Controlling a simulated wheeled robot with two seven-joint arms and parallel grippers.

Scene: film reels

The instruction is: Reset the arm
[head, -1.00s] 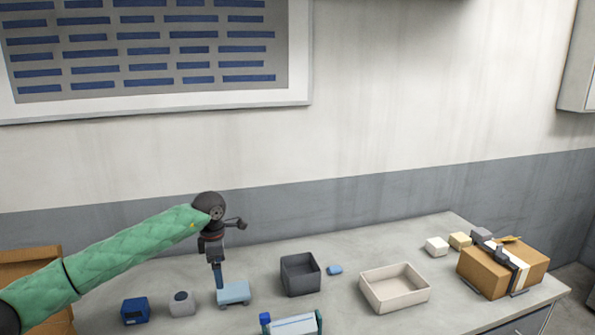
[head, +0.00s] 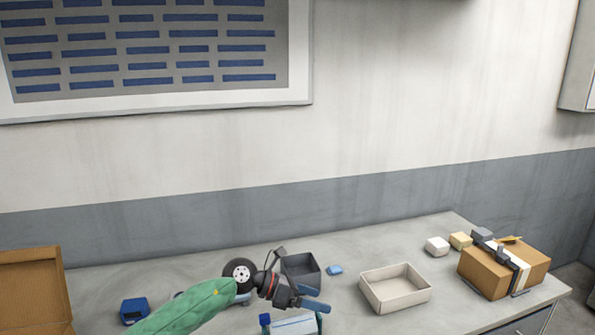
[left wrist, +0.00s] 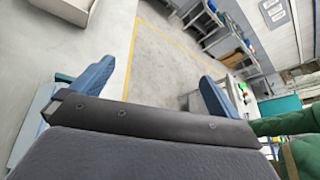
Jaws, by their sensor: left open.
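My left arm in its green sleeve reaches in from the bottom left of the head view. My left gripper (head: 314,299) is low over the front of the table, pointing right, in front of the dark grey bin (head: 312,277). It is open and empty. In the left wrist view its two blue fingers (left wrist: 157,88) stand well apart with only the floor and distant furniture between them. My right gripper is not in view.
A beige open tray (head: 395,301) and a small blue block (head: 334,270) lie right of the gripper. A strapped cardboard box (head: 487,272) stands at the right end. A blue box (head: 134,311) is at the left. A blue-ended holder (head: 290,326) is at the front edge.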

